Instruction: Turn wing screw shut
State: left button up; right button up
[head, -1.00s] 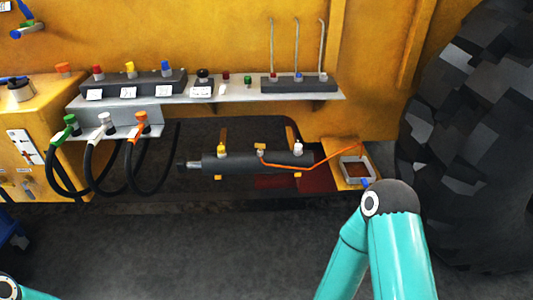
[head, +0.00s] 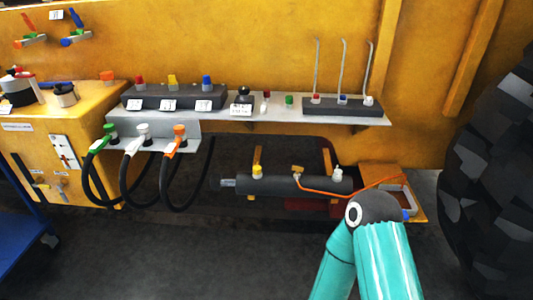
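I cannot tell for certain which small fitting is the wing screw. The yellow tank (head: 100,185) at the left has a grey cap (head: 66,95) on top and small handle-like fittings (head: 60,186) on its front, too small to read. A black knob (head: 243,95) stands behind a white label on the grey shelf. Neither gripper is in view. Only my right arm's teal links and dark elbow show at the lower right, in front of the cylinder's right end.
A dark cylinder (head: 285,184) with an orange line lies below the grey shelf (head: 262,115). Green, white and orange hose couplings (head: 143,137) hang at its left. A blue cart (head: 22,232) stands lower left, a large tyre (head: 495,170) right. The middle floor is clear.

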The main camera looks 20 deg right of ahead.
aim_at(296, 168)
jog(key=u, duration=0.05)
jog(key=i, duration=1.25)
jog(key=z, duration=0.45)
